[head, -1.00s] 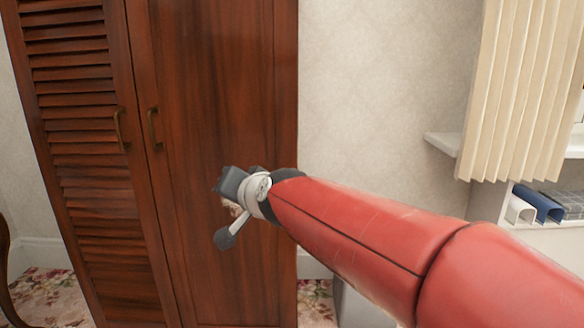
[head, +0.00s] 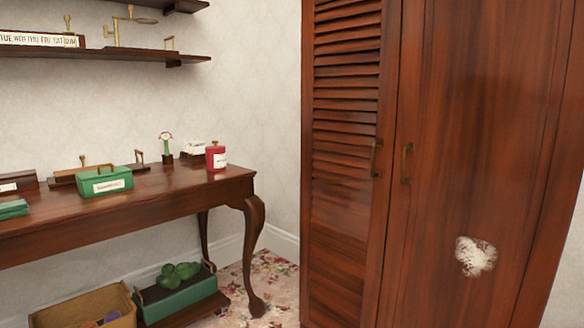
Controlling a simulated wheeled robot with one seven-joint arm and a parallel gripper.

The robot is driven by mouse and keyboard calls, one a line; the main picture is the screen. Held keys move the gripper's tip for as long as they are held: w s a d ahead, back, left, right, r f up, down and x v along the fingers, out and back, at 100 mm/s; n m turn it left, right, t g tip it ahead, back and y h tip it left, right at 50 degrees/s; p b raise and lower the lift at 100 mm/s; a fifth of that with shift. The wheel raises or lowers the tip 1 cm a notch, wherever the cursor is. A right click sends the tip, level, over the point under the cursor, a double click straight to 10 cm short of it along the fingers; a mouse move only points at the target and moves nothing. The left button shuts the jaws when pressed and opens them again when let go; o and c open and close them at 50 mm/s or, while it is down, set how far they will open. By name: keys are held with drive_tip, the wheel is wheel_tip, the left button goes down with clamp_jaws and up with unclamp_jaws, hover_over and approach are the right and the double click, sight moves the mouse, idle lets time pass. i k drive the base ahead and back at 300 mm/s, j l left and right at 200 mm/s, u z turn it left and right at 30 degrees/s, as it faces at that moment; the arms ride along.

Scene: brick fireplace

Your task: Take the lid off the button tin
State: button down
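I cannot tell for sure which thing is the button tin. A red tin (head: 216,157) with a white label and a small knob on its top stands near the right end of the wooden desk (head: 150,192). A green box (head: 104,184) with a white label and a handle on top stands left of it. Both look closed, and the labels are too small to read. My gripper is not in view now.
A tall wooden wardrobe (head: 347,170) with louvred panels stands right of the desk. Wall shelves (head: 105,50) hang above it. Below are a tan bin (head: 88,306) and a green crate (head: 180,303). Patterned carpet shows between desk and wardrobe.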

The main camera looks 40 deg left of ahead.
sight(215, 147)
drive_tip(key=u, duration=2.1)
drive_tip(key=i, duration=0.25)
